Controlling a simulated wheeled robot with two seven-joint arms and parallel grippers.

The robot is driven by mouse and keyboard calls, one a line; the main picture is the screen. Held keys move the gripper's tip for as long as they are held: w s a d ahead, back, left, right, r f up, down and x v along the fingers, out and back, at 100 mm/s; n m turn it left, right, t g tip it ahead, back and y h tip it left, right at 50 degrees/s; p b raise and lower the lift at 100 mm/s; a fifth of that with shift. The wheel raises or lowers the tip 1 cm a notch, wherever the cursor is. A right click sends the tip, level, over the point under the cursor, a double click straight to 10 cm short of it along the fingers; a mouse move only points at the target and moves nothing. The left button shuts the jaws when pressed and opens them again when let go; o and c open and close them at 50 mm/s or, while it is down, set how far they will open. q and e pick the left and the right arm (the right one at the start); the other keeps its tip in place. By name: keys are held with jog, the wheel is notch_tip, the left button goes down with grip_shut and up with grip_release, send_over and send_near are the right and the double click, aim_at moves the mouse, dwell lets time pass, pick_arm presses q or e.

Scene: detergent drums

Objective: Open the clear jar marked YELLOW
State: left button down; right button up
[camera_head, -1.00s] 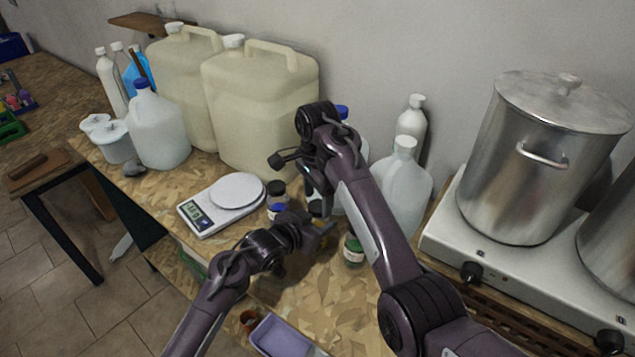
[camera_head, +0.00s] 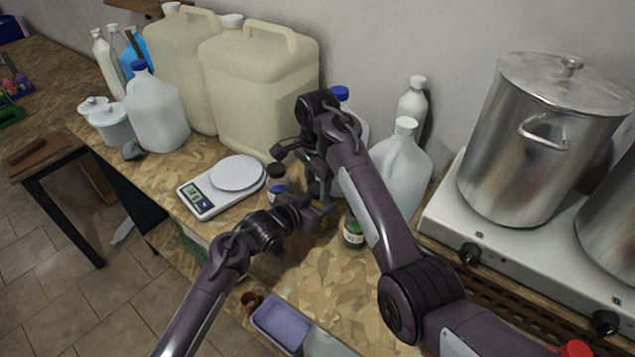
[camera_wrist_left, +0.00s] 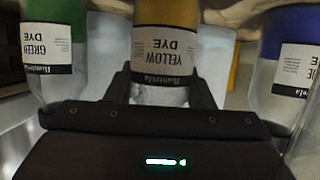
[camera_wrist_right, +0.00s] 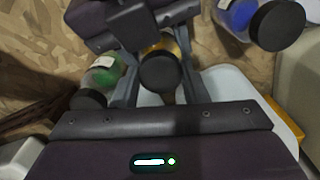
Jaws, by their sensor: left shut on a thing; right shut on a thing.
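The clear jar marked YELLOW (camera_wrist_left: 165,50) shows upside down in the left wrist view, with yellow contents and a white label. My left gripper (camera_wrist_left: 162,88) is shut around its body. The jar's black lid (camera_wrist_right: 160,73) shows in the right wrist view between the fingers of my right gripper (camera_wrist_right: 158,85), which is shut on it from above. In the head view my left gripper (camera_head: 318,212) and right gripper (camera_head: 315,185) meet over the table, and they mostly hide the jar. I cannot tell whether the lid is still seated on the jar.
The GREEN jar (camera_head: 353,232) stands close to the right, the blue jar (camera_head: 278,190) to the left. A kitchen scale (camera_head: 222,187), large drums (camera_head: 258,90), clear jugs (camera_head: 402,165) and a stove with a steel pot (camera_head: 530,140) surround them. A purple tray (camera_head: 282,322) lies in front.

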jog(key=n, duration=1.2)
jog(key=shift+w+r+n, duration=0.1)
jog(key=shift+n, duration=0.3)
jog(key=o, duration=1.1)
